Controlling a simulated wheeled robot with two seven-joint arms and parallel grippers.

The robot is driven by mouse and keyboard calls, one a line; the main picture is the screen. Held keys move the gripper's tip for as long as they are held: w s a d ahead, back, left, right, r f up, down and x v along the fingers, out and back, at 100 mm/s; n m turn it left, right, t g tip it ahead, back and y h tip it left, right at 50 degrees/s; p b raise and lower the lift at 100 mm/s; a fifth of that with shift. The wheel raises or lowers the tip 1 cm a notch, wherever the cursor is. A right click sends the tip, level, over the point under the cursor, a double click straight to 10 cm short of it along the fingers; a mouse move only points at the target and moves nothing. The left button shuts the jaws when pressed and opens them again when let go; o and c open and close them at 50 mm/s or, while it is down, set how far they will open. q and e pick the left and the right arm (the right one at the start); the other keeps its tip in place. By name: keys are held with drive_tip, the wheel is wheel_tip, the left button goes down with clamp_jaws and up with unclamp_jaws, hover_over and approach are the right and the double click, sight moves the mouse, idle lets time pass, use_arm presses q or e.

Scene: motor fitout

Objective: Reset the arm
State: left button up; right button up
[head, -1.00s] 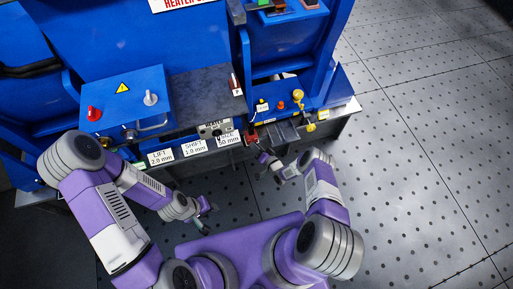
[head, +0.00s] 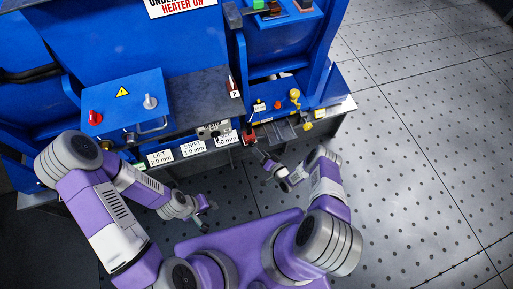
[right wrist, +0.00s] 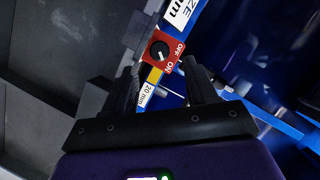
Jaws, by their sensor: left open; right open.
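My left gripper (head: 206,214) is open and empty, low in front of the blue machine. My right gripper (head: 265,162) is open in front of the machine's front edge, below a red switch block (head: 249,136). In the right wrist view the right gripper (right wrist: 165,80) has its two dark fingers spread apart. The red switch block (right wrist: 161,50) with a black knob and the words OFF and ON shows just beyond the fingertips. No object is seen between the fingers. Both purple arms are bent in front of the machine.
The blue machine (head: 110,50) carries labels such as LIFT (head: 160,158) and SHIFT (head: 193,148) along its front edge. A blue box with a red knob (head: 95,118) and a grey knob (head: 150,101) stands at left. Yellow knobs (head: 295,94) are at right. Open perforated floor (head: 420,150) lies to the right.

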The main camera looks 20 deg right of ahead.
drive_tip(key=shift+v, duration=0.85)
